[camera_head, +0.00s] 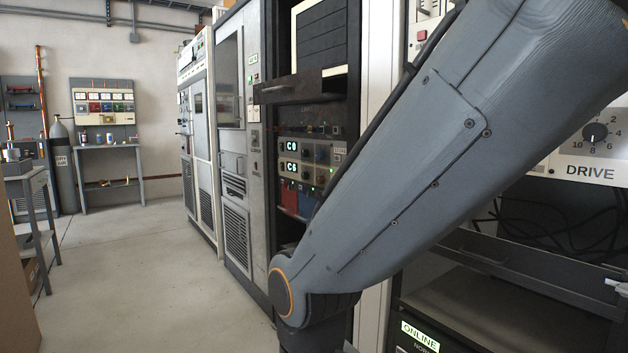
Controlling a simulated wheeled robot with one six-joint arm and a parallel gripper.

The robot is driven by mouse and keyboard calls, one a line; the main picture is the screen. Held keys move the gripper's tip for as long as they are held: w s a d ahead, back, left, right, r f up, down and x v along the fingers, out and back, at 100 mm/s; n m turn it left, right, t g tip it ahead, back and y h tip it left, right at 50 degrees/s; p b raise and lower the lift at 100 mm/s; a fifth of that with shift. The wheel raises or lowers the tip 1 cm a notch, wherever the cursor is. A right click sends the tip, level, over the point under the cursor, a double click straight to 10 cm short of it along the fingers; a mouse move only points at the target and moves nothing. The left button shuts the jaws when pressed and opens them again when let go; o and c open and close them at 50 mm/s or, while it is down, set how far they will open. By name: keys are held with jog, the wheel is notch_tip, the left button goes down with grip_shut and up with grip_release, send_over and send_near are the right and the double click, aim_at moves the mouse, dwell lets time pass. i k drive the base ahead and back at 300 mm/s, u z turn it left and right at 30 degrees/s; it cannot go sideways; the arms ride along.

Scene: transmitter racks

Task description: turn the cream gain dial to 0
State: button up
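I cannot make out a cream dial marked gain in this view. A black dial (595,133) sits on a cream panel (566,170) labelled DRIVE at the right edge, with numbers around it; its setting is too small to read surely. Small knobs show on the rack units with the green C0 and C6 displays (292,158), but their labels are unreadable. My arm crosses the right half of the picture and hides much of the racks behind it. My gripper is out of view.
A dark drawer (290,90) juts out of the middle rack. An open shelf (500,262) with loose cables stands at right, above an ONLINE sign (419,336). A gas cylinder (62,165) and a bench (110,147) are at the far left. The floor (150,270) between is clear.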

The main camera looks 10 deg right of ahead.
aim_at(321, 179)
jog(key=z, duration=0.05)
jog(key=k, duration=0.6)
jog(key=u, duration=0.8)
jog(key=i, duration=1.35)
jog(key=z, duration=0.7)
jog(key=i, duration=0.7)
jog(key=z, duration=0.8)
